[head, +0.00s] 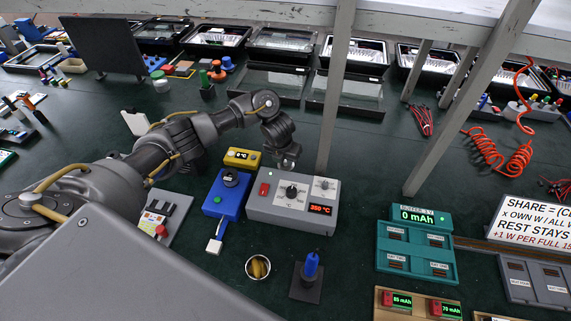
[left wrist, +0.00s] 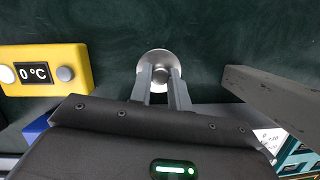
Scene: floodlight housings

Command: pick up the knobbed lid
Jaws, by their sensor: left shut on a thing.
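The knobbed lid (left wrist: 158,55) is a round, silvery disc in the left wrist view, just beyond the fingertips. My left gripper (left wrist: 161,74) is shut on its knob, which sits between the two fingertips. In the head view my left gripper (head: 287,163) is behind the grey control box, and I cannot make out the lid clearly there. Whether the lid touches the table or is raised cannot be told. My right gripper is in neither view.
The grey control box (head: 293,199) and blue device (head: 227,193) stand in front. A grey post (head: 335,95) rises close by on the right.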

